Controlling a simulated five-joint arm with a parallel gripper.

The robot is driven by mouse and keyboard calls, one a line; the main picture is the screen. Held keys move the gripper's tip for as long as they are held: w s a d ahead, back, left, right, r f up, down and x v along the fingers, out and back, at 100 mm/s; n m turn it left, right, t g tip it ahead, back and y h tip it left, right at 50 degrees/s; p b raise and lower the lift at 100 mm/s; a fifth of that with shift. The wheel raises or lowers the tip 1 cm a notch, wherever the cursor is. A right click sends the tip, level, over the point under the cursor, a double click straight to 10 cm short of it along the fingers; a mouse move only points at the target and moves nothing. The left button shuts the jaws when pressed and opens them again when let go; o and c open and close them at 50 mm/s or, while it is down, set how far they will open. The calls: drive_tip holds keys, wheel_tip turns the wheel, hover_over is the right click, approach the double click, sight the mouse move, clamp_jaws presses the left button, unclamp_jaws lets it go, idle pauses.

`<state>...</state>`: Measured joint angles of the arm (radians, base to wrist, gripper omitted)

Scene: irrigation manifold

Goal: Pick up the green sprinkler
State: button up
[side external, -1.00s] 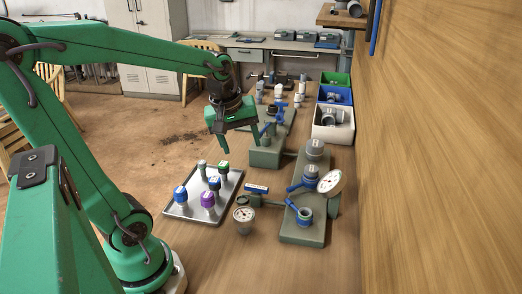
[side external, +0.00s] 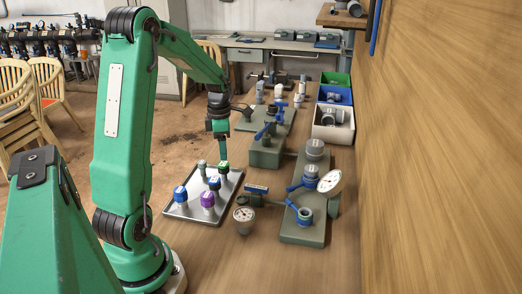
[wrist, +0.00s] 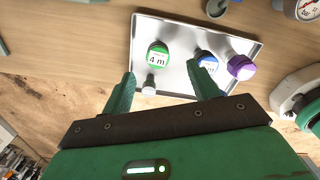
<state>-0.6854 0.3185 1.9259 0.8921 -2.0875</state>
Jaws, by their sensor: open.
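The green sprinkler (side external: 224,167) stands upright at the far right corner of a metal tray (side external: 178,213). In the wrist view its green cap (wrist: 158,55), marked "4 m", lies a little beyond and between the fingertips. My gripper (side external: 222,157) points down just above it in the side view. In the wrist view my gripper (wrist: 160,70) is open and empty, one finger on each side. I cannot tell whether the fingers touch the sprinkler. The sprinkler's lower body is mostly hidden.
The tray also holds blue-capped sprinklers (side external: 180,195), a purple one (side external: 208,200) and a grey-green one (side external: 202,167). A pressure gauge (side external: 243,217) and a manifold block (side external: 303,230) with blue-handled valves stand to the right. A white bin (side external: 333,132) is farther back.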

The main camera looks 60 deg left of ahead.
sight(223, 163)
drive_tip(key=shift+a+f, duration=0.15)
drive_tip(key=shift+a, duration=0.1)
drive_tip(key=shift+f, duration=1.3)
drive_tip(key=shift+f, duration=2.6)
drive_tip(key=c, duration=1.1)
drive_tip(key=shift+r, duration=0.2)
